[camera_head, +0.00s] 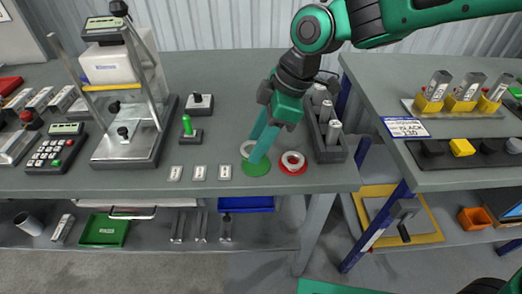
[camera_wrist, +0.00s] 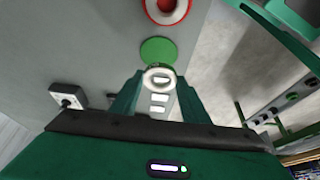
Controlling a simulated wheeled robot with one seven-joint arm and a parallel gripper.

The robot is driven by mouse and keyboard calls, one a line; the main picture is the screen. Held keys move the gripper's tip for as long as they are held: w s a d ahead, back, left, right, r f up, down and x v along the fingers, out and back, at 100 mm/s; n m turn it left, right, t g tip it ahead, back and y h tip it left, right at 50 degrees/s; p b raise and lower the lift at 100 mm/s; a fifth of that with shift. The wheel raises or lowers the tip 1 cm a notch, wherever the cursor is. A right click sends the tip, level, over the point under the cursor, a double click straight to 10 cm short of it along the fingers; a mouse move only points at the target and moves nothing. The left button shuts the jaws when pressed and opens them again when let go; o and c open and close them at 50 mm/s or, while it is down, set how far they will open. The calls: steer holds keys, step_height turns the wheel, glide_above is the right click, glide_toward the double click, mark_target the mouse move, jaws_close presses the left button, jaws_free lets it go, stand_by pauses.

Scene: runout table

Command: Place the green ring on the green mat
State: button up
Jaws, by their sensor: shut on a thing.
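A pale ring (camera_wrist: 147,78) is held between the fingertips of my gripper (camera_wrist: 158,84) in the wrist view. A hint of green shows at its rim, but its colour looks mostly whitish. In the head view the ring (camera_head: 243,147) shows at the left of my gripper (camera_head: 257,155), partly hidden by the fingers. The green mat (camera_head: 257,169) is a round disc on the grey table, just below the fingertips in the picture. It also shows in the wrist view (camera_wrist: 158,50), beyond the ring and uncovered. The height of the ring above the table is hard to tell.
A red mat (camera_head: 292,172) with a whitish ring (camera_head: 299,160) on it lies right of the green mat. A grey bin (camera_head: 330,155) with cylinders stands behind it. A green-handled lever (camera_head: 188,128) stands to the left, with white labels (camera_head: 199,173) along the front edge.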

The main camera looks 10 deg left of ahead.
mark_target(261, 163)
steer(key=shift+w+d+f, duration=0.25)
steer(key=shift+w+f, duration=0.1)
steer(key=shift+w, duration=0.1)
steer(key=shift+f, duration=1.95)
steer(key=o, duration=1.2)
steer(key=shift+f, duration=0.1)
steer(key=shift+o, duration=0.2)
steer(key=v, duration=1.2)
